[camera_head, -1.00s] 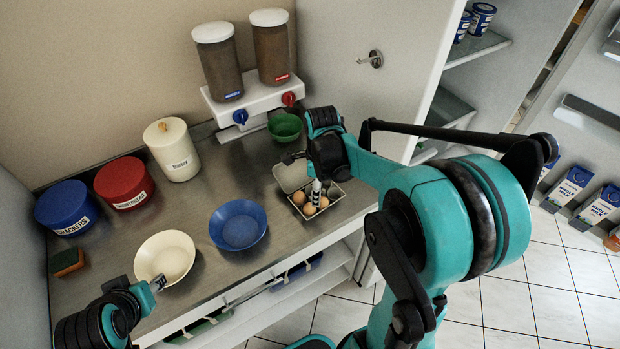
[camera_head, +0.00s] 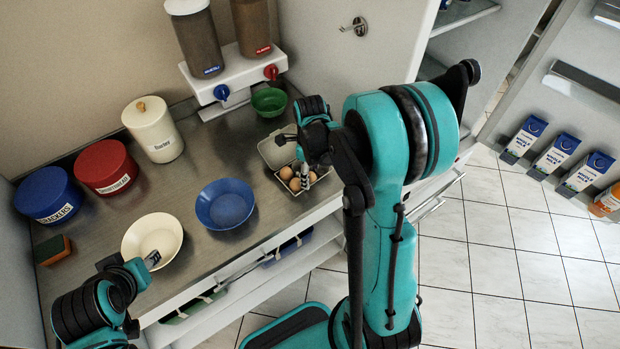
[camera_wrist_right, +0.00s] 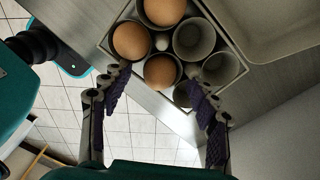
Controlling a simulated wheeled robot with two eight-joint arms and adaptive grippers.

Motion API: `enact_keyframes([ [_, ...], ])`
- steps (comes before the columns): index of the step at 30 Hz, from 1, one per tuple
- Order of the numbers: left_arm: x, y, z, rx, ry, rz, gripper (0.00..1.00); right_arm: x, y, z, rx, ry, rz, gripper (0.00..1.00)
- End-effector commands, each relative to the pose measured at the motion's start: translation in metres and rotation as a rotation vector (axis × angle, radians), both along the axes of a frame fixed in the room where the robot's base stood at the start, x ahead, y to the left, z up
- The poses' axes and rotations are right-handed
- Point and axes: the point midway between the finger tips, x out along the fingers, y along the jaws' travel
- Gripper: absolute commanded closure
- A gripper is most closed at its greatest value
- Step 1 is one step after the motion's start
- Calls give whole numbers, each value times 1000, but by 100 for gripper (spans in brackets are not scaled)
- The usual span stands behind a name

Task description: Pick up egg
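Brown eggs sit in an open egg carton (camera_head: 270,166) near the counter's front edge. In the right wrist view three eggs show in the carton (camera_wrist_right: 247,70): an upper egg (camera_wrist_right: 165,10), a left egg (camera_wrist_right: 131,41) and a lower egg (camera_wrist_right: 160,71). The other visible cups are empty. My right gripper (camera_wrist_right: 155,85) is open, its two fingers spread either side of the lower egg in the picture, holding nothing. In the head view my right gripper (camera_head: 303,172) is over the carton and partly hides it. My left gripper (camera_head: 150,260) is beside the cream bowl; its fingers are unclear.
A cream bowl (camera_head: 152,238) and a blue bowl (camera_head: 225,204) stand left of the carton. A green bowl (camera_head: 269,101) and the cereal dispenser (camera_head: 232,74) are behind it. Red, blue and cream canisters stand at the left.

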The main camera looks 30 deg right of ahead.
Motion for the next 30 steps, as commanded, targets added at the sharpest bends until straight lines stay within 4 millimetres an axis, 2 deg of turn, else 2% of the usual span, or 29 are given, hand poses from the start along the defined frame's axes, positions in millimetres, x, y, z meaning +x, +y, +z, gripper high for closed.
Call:
enact_keyframes([
  [1, 0, 0, 0, 0, 0, 0, 60, 0, 0, 0, 0, 0, 0, 41],
  [2, 0, 0, 0, 0, 0, 0, 60, 0, 0, 0, 0, 0, 0, 46],
  [6, 0, 0, 0, 0, 0, 0, 60, 0, 0, 0, 1, 1, 1, 82],
  [8, 0, 0, 0, 0, 0, 0, 60, 0, 0, 0, 1, 1, 1, 97],
  [9, 0, 0, 0, 0, 0, 0, 60, 0, 0, 0, 0, 0, 1, 100],
  [22, 0, 0, 1, 0, 0, 0, 60, 0, 0, 4, 0, 0, 0, 100],
  [26, 0, 0, 6, 0, 0, 0, 60, 0, 0, 17, 0, 0, 0, 100],
  [30, 0, 0, 15, 0, 0, 0, 60, 0, 0, 43, 0, 0, 0, 100],
])
